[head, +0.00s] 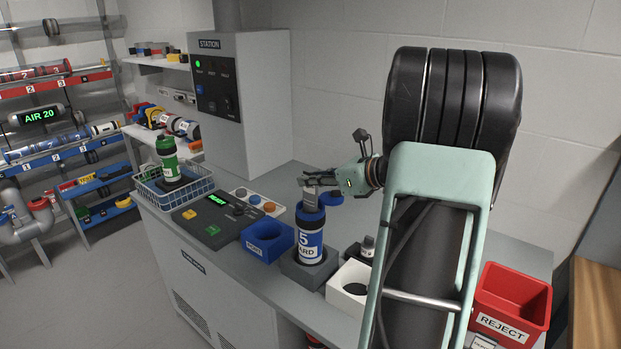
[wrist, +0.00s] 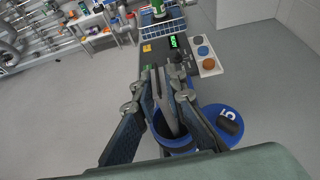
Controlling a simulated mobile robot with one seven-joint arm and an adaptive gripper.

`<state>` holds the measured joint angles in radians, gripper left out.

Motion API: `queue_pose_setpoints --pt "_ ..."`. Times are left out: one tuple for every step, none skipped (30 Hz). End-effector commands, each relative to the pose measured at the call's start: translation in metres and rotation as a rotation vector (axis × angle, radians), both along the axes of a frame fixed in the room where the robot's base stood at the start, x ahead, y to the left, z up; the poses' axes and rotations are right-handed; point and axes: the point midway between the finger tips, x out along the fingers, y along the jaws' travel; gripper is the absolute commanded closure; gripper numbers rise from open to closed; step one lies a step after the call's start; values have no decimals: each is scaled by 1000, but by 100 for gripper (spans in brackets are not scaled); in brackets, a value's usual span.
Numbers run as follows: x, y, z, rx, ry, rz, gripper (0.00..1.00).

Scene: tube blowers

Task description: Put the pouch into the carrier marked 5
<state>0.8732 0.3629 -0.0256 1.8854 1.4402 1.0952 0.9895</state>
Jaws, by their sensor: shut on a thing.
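The carrier marked 5 (head: 309,243), blue, white and black, stands upright in a grey block (head: 307,272) with its mouth open at the top. A grey, flat pouch (head: 310,198) is upright at that mouth. My gripper (head: 318,182) is shut on the pouch's upper part, just above the carrier. In the wrist view the pouch (wrist: 166,108) runs down between my fingers (wrist: 160,95), and its lower end is inside the carrier's blue rim (wrist: 178,148). How deep it sits is hidden. A round blue lid marked 5 (wrist: 220,113) lies beside the carrier.
A blue holder (head: 267,240) stands left of the carrier, and a white block (head: 348,283) stands right. A red reject bin (head: 511,300) is at right.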

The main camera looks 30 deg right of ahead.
Motion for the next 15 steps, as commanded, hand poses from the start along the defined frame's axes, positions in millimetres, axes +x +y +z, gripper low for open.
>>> queue_pose_setpoints --pt "0 0 -4 1 0 0 100" --pt "0 0 -5 1 0 0 100" --pt "0 0 -7 1 0 0 100" --pt "0 0 -8 1 0 0 100" --pt "0 0 -9 1 0 0 100" --pt "0 0 -11 1 0 0 100" --pt "0 0 -12 1 0 0 100" --pt "0 0 -13 1 0 0 100" --pt "0 0 -15 1 0 0 100" --pt "0 0 -16 1 0 0 100" --pt "0 0 -17 1 0 0 100" --pt "0 0 -19 1 0 0 100" --pt "0 0 -20 1 0 0 100" --pt "0 0 -21 1 0 0 100" --pt "0 0 -23 1 0 0 100"
